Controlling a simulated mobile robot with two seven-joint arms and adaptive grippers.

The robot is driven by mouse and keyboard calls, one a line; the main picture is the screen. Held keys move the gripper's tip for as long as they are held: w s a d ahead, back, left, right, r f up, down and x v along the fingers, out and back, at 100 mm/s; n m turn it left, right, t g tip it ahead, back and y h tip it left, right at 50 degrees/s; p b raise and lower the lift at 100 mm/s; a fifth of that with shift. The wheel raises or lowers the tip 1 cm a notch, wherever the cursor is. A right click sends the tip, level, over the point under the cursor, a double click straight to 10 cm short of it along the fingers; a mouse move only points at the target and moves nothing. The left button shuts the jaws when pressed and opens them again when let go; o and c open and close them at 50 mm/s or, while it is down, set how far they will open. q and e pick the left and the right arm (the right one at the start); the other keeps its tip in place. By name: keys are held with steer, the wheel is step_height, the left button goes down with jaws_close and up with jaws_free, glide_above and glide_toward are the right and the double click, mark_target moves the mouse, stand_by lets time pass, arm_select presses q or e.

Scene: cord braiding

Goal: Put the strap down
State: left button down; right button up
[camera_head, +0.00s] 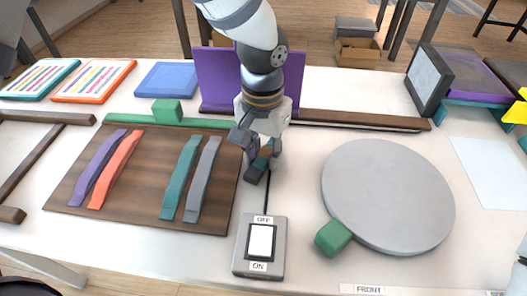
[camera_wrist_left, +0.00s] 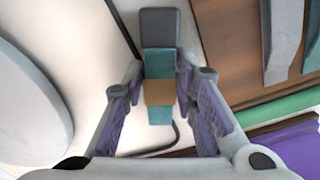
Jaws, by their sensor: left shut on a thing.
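A purple strap (camera_head: 97,166), an orange strap (camera_head: 116,169), a teal strap (camera_head: 180,177) and a grey strap (camera_head: 203,180) lie side by side, apart in two pairs, on a brown board (camera_head: 150,190). My left gripper (camera_head: 259,150) points down just right of the board's right edge. It is shut on a short teal piece with an orange band and dark grey end (camera_wrist_left: 159,62), which also shows below the fingers in the head view (camera_head: 256,172). I cannot tell whether this piece touches the table.
A black cord runs beside the held piece to a switch box (camera_head: 262,243) in front. A round grey disc (camera_head: 388,194) and a green block (camera_head: 333,237) are at the right. A green bar (camera_head: 130,118) and purple panel (camera_head: 222,75) stand behind.

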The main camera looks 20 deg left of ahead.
arm_select(q)
steer(key=c, duration=1.3)
jaws_free()
steer(key=shift+f, duration=0.1)
